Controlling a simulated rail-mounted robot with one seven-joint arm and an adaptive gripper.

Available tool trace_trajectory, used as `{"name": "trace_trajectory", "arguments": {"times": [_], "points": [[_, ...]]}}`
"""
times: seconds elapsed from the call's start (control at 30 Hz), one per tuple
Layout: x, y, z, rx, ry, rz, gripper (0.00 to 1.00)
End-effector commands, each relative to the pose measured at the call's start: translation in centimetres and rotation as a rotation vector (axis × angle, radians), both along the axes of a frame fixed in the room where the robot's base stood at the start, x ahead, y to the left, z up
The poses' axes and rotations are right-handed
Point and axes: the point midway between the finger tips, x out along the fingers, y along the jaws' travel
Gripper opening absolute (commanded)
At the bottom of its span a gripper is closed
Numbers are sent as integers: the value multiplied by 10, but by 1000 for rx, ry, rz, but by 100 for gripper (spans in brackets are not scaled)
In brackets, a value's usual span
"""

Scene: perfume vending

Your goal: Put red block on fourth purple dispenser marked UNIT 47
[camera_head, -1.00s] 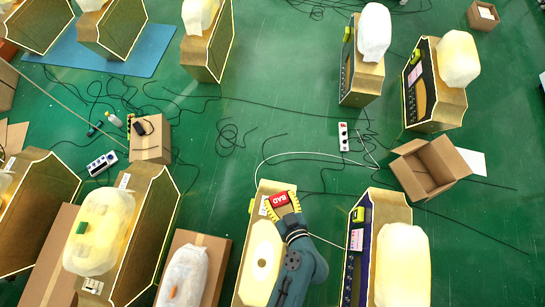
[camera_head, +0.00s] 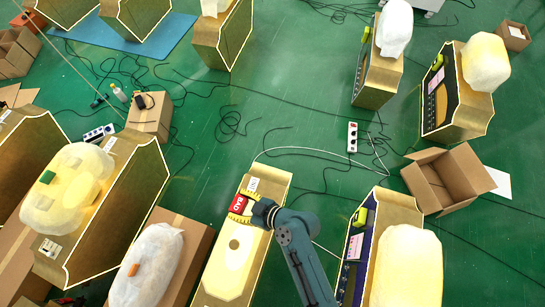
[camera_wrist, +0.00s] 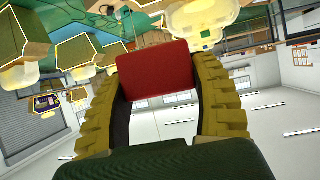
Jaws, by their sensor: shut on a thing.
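The red block (camera_head: 239,204), lettered BAD, is held between the yellow ribbed fingers of my gripper (camera_head: 240,209). In the wrist view, the red block (camera_wrist: 155,74) sits between both fingers of my gripper (camera_wrist: 158,62). The block appears over the upper part of a tan dispenser (camera_head: 232,255) with a pale top and a round hole; I cannot tell whether they touch. Right of it stands a dispenser with a dark purple-blue front (camera_head: 358,254) and a yellow-green piece on it. No unit number is legible, so I cannot tell which is UNIT 47.
Wrapped dispensers stand at left (camera_head: 120,205) and upper right (camera_head: 458,125). An open cardboard box (camera_head: 425,185) lies at right, a closed box (camera_head: 150,118) at left. Cables and a power strip (camera_head: 352,137) lie on the green floor (camera_head: 290,100).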

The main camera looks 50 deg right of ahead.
Motion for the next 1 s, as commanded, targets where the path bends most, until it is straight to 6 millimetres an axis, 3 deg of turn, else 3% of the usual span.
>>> {"name": "trace_trajectory", "arguments": {"times": [0.03,0.6,0.8,1.0], "points": [[5,-12,-41,-2,-3,-19,27],[27,-134,-239,-3,-1,-216,27],[26,-170,-285,-3,1,-274,27],[25,-183,-298,-2,3,-295,27]]}}
